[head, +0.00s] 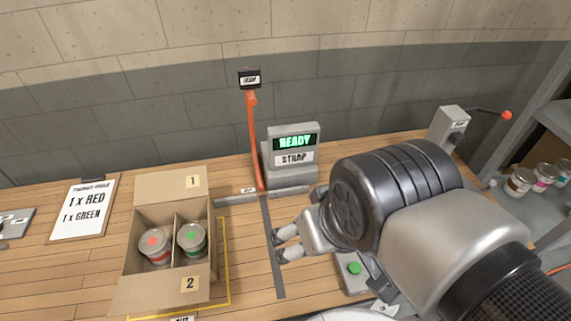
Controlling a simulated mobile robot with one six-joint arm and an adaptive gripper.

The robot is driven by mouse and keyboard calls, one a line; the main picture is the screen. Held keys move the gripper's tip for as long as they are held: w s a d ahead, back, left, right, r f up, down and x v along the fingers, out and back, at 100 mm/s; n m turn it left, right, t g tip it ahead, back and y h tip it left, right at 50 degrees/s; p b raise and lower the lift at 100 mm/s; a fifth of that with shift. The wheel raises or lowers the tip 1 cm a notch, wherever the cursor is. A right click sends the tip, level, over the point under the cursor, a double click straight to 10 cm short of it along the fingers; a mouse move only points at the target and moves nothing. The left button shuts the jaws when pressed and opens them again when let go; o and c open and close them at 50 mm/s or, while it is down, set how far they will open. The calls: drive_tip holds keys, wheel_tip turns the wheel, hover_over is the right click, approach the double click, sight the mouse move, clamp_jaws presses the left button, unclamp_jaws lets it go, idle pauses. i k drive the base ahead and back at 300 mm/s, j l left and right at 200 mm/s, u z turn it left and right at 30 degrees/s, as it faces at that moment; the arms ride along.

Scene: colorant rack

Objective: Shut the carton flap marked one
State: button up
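The open carton (128,240) stands on the bench at left. Its flap marked 1 (160,185) is folded open at the back edge. Its flap marked 2 (150,295) is folded open at the front. Inside, a red-marked can (154,243) and a green-marked can (191,238) sit in separate compartments. My gripper (284,244) is to the right of the carton, apart from it, pointing left. Its two pale fingertips show a gap with nothing between them.
An orange lever (254,140) rises behind the carton's right side, beside a machine reading READY and STRAP (293,150). A dark slotted strip (270,240) lies between carton and gripper. A shelf with several cans (520,182) is far right.

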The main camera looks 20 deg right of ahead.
sight(172, 184)
drive_tip(key=i+j+z, duration=0.1)
drive_tip(key=j, duration=3.05)
drive_tip(key=i+z, duration=0.05)
drive_tip(key=i, duration=0.05)
